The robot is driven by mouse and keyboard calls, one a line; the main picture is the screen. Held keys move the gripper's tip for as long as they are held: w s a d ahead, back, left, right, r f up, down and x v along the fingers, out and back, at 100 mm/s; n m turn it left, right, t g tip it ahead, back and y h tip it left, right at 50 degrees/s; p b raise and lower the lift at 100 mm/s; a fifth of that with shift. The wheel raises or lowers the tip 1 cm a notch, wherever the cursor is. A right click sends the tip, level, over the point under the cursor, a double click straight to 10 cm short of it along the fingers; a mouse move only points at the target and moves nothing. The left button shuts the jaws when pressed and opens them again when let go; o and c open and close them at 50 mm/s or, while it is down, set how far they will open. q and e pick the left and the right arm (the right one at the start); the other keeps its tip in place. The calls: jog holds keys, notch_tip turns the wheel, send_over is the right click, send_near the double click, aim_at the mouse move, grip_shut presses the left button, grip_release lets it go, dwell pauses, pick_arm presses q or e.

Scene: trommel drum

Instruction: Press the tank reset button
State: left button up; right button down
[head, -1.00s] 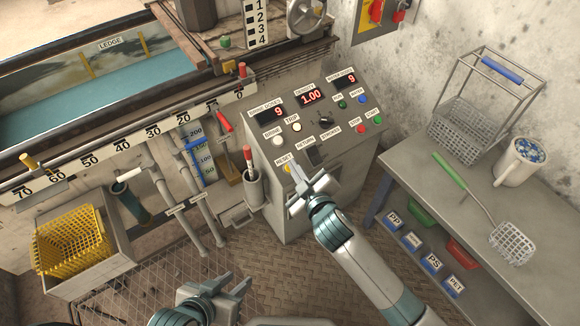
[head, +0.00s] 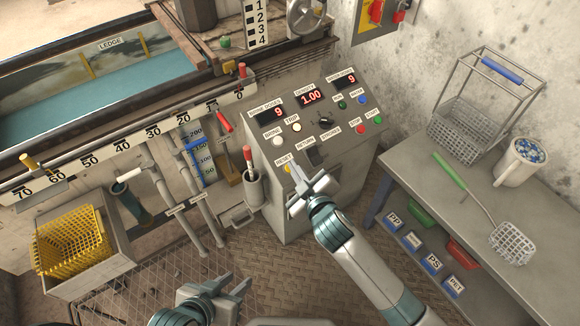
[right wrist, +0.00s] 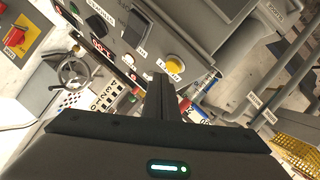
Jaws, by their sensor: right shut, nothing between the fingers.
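The yellow reset button (head: 287,169) is on the lower left of the sloped control panel (head: 322,132), by its RESET label. It also shows in the right wrist view (right wrist: 175,61), just beyond the fingertips. My right gripper (head: 292,170) is shut and empty, its tips beside the button in the head view. I cannot tell whether they touch it; the fingers cover part of the button's surroundings. The right fingers (right wrist: 160,82) point toward the panel. My left gripper (head: 234,282) is open and empty, low over the floor, away from the panel.
Other panel controls are close by: white buttons (head: 277,141), a black rocker switch (head: 313,157) and coloured buttons. A red-handled tool stands in a holder (head: 253,188) left of the panel. A grey table (head: 445,205) with a basket, mug and skimmer is on the right.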

jog(key=shift+w+a+f, duration=0.25)
jog(key=shift+w+f, duration=0.1)
jog(key=shift+f, duration=0.4)
dwell(1.6)
dwell(0.3)
jog(key=shift+s+d+r+p, duration=0.25)
jog(key=shift+s+r+p, duration=0.1)
jog(key=shift+r+p, duration=0.5)
jog(key=r+p, duration=0.1)
jog(key=p, duration=0.1)
jog(key=s+d+r+p, duration=0.1)
jog(key=s+r+p, duration=0.1)
jog(key=r+p, duration=0.1)
jog(key=shift+d+r+p, duration=0.1)
jog(key=shift+d+p, duration=0.1)
jog(key=shift+p, duration=0.15)
dwell(0.9)
